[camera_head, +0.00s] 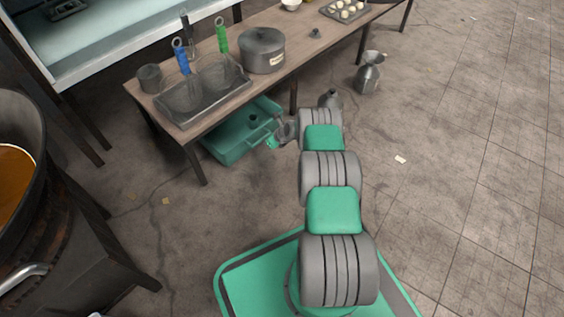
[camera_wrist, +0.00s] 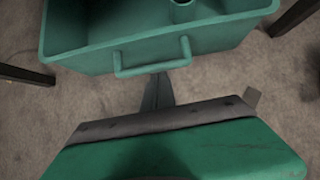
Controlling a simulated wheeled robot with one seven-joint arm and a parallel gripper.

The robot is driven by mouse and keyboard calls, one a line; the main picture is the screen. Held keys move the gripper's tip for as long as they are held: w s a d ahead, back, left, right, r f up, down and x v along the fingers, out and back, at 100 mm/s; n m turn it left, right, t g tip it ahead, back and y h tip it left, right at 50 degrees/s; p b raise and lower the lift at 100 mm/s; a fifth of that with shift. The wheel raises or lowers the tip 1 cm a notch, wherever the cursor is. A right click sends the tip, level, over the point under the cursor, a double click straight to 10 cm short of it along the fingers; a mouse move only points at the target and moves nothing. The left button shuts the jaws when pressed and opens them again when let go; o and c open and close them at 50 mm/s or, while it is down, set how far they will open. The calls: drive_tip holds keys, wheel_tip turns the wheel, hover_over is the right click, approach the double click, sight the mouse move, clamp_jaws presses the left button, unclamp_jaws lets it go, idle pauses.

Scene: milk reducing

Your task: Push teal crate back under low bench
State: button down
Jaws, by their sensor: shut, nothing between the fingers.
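The teal crate (camera_head: 228,150) sits on the floor at the low bench (camera_head: 300,53). Its inner part is under the bench top and its near side sticks out in front. In the wrist view the crate's near wall (camera_wrist: 215,40) faces me, with a bar handle (camera_wrist: 150,67) on it. My gripper (camera_head: 271,141) is shut and empty, low beside the crate's near side. In the wrist view its narrow fingers (camera_wrist: 158,82) point at the wall just below the handle. I cannot tell whether they touch it.
Bench legs (camera_head: 194,163) stand close on both sides of the crate. The bench top holds a tray of wire baskets (camera_head: 205,92) and a lidded pot (camera_head: 262,50). A metal jug (camera_head: 369,75) stands on the floor. A large vat (camera_head: 30,170) is at left. The right floor is mostly clear.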

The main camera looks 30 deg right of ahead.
drive_tip(key=s+d+r+p, duration=0.1)
drive_tip(key=s+p, duration=0.1)
drive_tip(key=s, duration=0.2)
drive_tip(key=s+d+r+p, duration=0.1)
drive_tip(key=s+d+p, duration=0.1)
drive_tip(key=s, duration=0.3)
drive_tip(key=shift+s+d+p, duration=0.25)
drive_tip(key=shift+p, duration=0.6)
